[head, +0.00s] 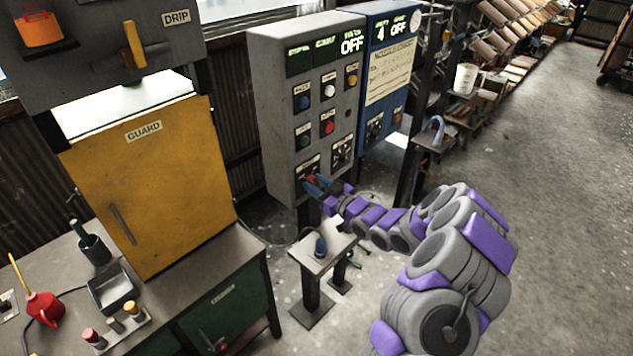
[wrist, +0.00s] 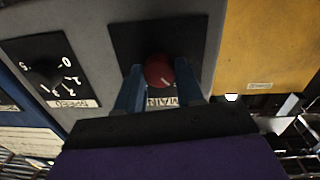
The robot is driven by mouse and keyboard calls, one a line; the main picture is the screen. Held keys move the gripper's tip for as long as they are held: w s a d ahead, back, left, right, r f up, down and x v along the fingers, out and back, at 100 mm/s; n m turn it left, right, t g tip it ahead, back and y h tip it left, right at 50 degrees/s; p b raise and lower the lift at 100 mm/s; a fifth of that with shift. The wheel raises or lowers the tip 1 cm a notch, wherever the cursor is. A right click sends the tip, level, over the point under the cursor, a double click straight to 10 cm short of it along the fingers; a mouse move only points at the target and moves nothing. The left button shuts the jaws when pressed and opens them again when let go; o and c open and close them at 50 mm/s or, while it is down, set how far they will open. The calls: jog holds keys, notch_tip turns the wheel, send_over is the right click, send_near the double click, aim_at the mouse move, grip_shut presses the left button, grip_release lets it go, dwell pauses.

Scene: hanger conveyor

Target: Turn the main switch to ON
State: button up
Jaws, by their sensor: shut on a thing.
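The main switch is a round red knob (wrist: 159,71) on a black plate with a partly hidden "MAIN" label, on the front of the grey control cabinet (head: 264,75). In the wrist view my gripper (wrist: 158,80) has a blue finger on each side of the red knob and is shut on it. In the head view my gripper (head: 316,182) reaches the lower left of the cabinet front, with a bit of red between its fingers. The knob's pointer setting is hard to read. The cabinet's lit display (head: 352,43) reads "OFF".
A speed dial (wrist: 45,70) sits beside the main switch. Several coloured buttons (head: 328,90) are above it. A blue cabinet (head: 388,85) stands to the right, a yellow guard (head: 150,180) to the left. A small stand (head: 325,252) is below my arm. Open floor lies at right.

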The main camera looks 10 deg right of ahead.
jog(key=m+p, duration=0.1)
jog(key=p, duration=0.1)
jog(key=m+p, duration=0.2)
jog(key=p, duration=0.1)
jog(key=shift+r, duration=0.3)
jog(key=m+p, duration=0.5)
jog(key=p, duration=0.1)
jog(key=shift+d, duration=0.1)
jog(key=m+p, duration=0.4)
jog(key=shift+w+m+g, duration=0.1)
jog(key=shift+m+g, duration=0.3)
jog(key=shift+d+f+m+p, duration=0.1)
jog(key=shift+f+m+p, duration=0.05)
jog(key=shift+m+p, duration=1.2)
jog(key=shift+m, duration=0.45)
jog(key=o, duration=0.6)
jog(key=shift+f, duration=0.1)
jog(key=o, duration=0.3)
jog(key=shift+w+f, duration=0.1)
jog(key=shift+w, duration=0.05)
jog(key=shift+o, duration=0.7)
jog(key=shift+d, duration=0.1)
